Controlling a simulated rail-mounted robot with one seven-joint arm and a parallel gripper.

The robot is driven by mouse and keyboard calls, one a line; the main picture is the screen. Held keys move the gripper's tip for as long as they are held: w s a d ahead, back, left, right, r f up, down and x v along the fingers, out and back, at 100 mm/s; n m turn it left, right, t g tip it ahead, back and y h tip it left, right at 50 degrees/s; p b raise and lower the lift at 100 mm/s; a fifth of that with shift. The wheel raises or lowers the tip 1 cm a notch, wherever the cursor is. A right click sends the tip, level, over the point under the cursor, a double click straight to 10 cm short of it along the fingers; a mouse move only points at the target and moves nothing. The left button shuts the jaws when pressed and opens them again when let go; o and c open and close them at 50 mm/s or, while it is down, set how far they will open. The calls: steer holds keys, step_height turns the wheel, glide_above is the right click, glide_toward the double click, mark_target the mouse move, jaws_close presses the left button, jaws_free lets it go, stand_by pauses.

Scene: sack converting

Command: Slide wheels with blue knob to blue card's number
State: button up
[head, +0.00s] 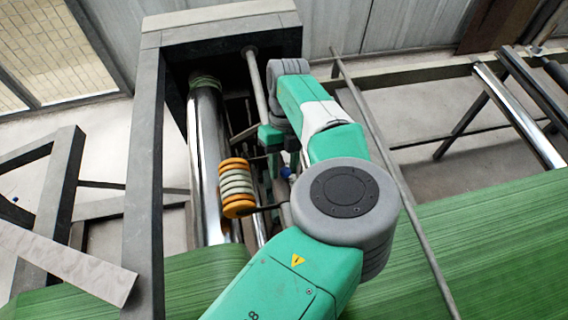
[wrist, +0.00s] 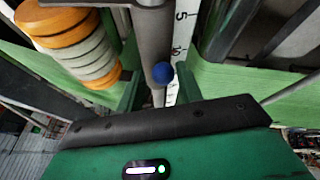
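The stack of orange and pale wheels (head: 238,188) sits beside the long steel roller in the head view. It is large at the upper left of the wrist view (wrist: 75,45). The blue knob (head: 287,172) shows just below my gripper (head: 281,150); in the wrist view the knob (wrist: 161,71) lies between my green fingers (wrist: 160,88), beside a grey bar. My gripper looks open, with the fingers apart on either side of the knob; contact cannot be told. No blue card is visible.
The steel roller (head: 208,160) and dark frame post (head: 146,180) stand left of the wheels. Green sheet (head: 490,240) spreads at the lower right. A thin grey rod (head: 395,170) runs beside my arm. Steel rollers (head: 520,117) stand at the right.

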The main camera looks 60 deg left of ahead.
steer(key=shift+o, duration=1)
steer(key=shift+w+d+f, duration=0.15)
steer(key=shift+w+d, duration=0.15)
steer(key=shift+d, duration=0.05)
steer(key=shift+s+a, duration=0.1)
steer(key=shift+a, duration=0.05)
steer(key=v, duration=0.8)
